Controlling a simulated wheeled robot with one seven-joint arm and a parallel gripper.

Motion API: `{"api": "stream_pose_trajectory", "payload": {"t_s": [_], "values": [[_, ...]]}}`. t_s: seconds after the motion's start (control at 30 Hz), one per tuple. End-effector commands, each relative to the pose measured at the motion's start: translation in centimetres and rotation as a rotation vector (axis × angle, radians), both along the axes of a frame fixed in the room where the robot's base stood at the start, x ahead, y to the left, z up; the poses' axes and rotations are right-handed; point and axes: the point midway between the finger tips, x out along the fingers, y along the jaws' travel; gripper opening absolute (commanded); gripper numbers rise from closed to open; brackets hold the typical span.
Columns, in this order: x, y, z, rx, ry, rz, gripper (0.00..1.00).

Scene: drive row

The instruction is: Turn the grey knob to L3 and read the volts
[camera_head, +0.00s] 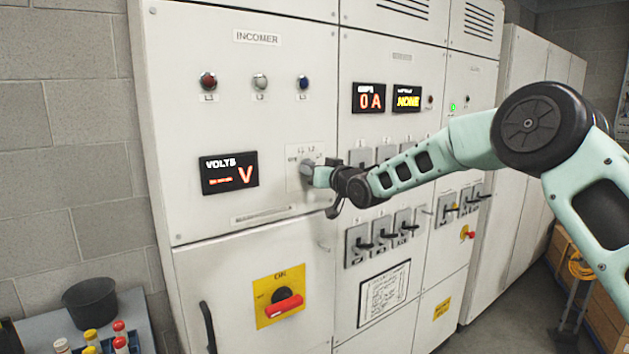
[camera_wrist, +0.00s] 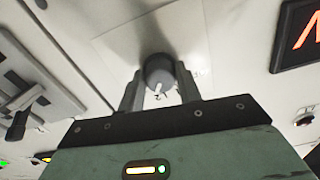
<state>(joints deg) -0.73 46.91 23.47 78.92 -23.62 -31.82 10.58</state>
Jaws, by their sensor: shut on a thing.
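The grey knob (camera_wrist: 158,72) is on the incomer panel, between the two fingers of my gripper (camera_wrist: 158,88) in the wrist view. My gripper is shut on it. In the head view my gripper (camera_head: 312,177) reaches the knob (camera_head: 308,166) from the right and partly hides it. The knob has a white pointer mark; which position it points to cannot be told. Small labels (camera_head: 306,149) above it are too small to read fully. The volts display (camera_head: 229,173) shows dashes and a V in red. L1, L2 and L3 lamps (camera_head: 303,82) sit above, red, whitish and blue.
A red-handled yellow switch (camera_head: 280,296) is below, marked ON. A display (camera_head: 369,98) reads 0 A, and another (camera_head: 407,97) reads NONE. Several black-handled switches (camera_head: 383,236) sit right of and below my gripper. A bench with a black tub (camera_head: 91,302) stands at lower left.

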Motion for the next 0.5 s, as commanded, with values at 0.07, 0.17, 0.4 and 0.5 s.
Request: {"api": "stream_pose_trajectory", "payload": {"t_s": [0.07,0.17,0.4,0.5], "values": [[0.01,-0.07,-0.43,0.056,0.03,0.0,0.11],[-0.01,-0.02,-0.37,0.123,0.07,0.0,0.11],[-0.01,-0.02,-0.18,0.257,0.147,-0.001,0.11],[-0.02,-0.01,-0.14,0.294,0.17,-0.001,0.11]]}}
